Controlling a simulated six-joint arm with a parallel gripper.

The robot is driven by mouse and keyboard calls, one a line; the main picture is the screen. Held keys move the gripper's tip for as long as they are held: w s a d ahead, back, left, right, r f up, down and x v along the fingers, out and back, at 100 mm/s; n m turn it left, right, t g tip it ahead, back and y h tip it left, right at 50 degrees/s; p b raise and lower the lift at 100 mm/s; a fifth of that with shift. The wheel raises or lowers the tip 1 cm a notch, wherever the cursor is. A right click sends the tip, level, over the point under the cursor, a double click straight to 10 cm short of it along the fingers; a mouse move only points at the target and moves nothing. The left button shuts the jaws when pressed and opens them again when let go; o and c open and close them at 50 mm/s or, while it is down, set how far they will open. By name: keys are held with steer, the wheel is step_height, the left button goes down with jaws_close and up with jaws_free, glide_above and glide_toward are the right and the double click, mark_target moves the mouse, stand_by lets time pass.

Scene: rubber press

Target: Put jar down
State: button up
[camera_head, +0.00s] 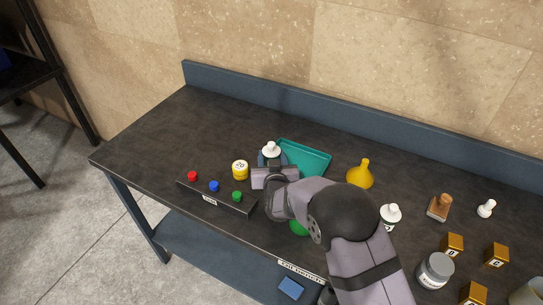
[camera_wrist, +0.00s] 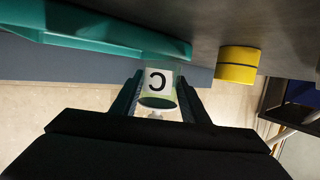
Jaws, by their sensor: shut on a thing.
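My gripper (camera_head: 270,165) is shut on a small jar with a white stopper (camera_head: 271,149). My gripper and arm hide most of the jar in the head view. I cannot tell whether its base touches the table (camera_head: 150,130).
A teal tray (camera_head: 312,160) lies just right of the gripper. A yellow weight (camera_head: 240,170) stands to its left. A dark panel with red, blue and green buttons (camera_head: 214,187) is in front. A yellow funnel-shaped flask (camera_head: 360,174) and several bottles stand right. The table's left end is clear.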

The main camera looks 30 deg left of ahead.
steer(key=shift+f, duration=0.2)
steer(key=o, duration=1.2)
steer(key=shift+c, duration=0.2)
steer(key=shift+r, duration=0.15)
steer(key=shift+r, duration=0.15)
steer(key=shift+s+d+b, duration=0.3)
steer(key=shift+s+d, duration=0.05)
steer(key=shift+s, duration=0.2)
steer(key=b+v, duration=0.1)
steer(key=v, duration=0.2)
steer(key=shift+s+d+r, duration=0.1)
steer(key=shift+s, duration=0.15)
steer(key=shift+r+b, duration=0.5)
steer(key=shift+r, duration=3.1)
